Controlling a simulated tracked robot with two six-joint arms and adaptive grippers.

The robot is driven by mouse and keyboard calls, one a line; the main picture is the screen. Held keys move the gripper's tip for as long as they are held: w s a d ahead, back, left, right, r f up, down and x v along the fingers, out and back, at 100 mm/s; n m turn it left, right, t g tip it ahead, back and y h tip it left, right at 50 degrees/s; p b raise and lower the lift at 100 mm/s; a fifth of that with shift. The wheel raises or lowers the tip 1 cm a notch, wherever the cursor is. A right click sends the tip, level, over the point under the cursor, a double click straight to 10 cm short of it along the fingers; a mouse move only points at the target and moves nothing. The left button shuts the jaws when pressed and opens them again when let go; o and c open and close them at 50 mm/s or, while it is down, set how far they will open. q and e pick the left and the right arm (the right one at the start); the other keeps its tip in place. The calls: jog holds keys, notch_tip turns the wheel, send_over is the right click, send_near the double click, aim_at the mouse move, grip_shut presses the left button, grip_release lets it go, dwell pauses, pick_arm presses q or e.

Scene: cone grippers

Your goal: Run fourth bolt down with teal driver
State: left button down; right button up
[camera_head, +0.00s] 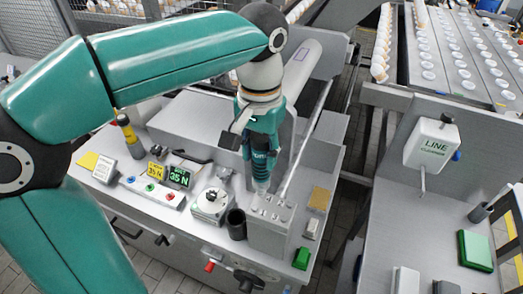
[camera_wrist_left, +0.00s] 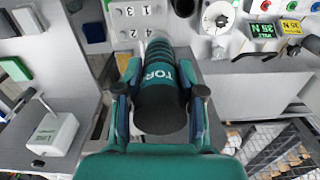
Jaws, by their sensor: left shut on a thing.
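The teal driver (camera_head: 263,160) stands roughly upright in the head view, its narrow lower end down at the top of the grey bolt block (camera_head: 268,234). My left gripper (camera_head: 250,138) is shut around its body. In the left wrist view the driver (camera_wrist_left: 160,95) lies between the two fingers of the gripper (camera_wrist_left: 160,88), its nose pointing to the numbered block (camera_wrist_left: 136,22). Numbers and small bolt heads show on the block. The nose hides part of the block's top, so I cannot tell which bolt it touches. My right gripper is not in view.
A dark cup (camera_head: 236,224) stands just left of the block, with a round white device (camera_head: 209,204) beyond it. A green display (camera_head: 179,177) reads 35 N. A green block (camera_head: 301,258) lies to the right. A white line-clearance box (camera_head: 430,144) stands on the right bench.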

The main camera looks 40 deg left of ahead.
aim_at(260, 137)
pick_arm(q)
jog(key=shift+f+b, duration=0.55)
jog(key=shift+f, duration=0.3)
jog(key=shift+s+f, duration=0.15)
dwell(1.2)
jog(key=shift+r+p, duration=0.55)
jog(key=shift+p, duration=0.05)
dwell(0.7)
jog(key=shift+r, duration=0.2)
jog(key=shift+r+p, duration=2.75)
jog(key=shift+p, duration=0.1)
jog(key=shift+f, duration=0.1)
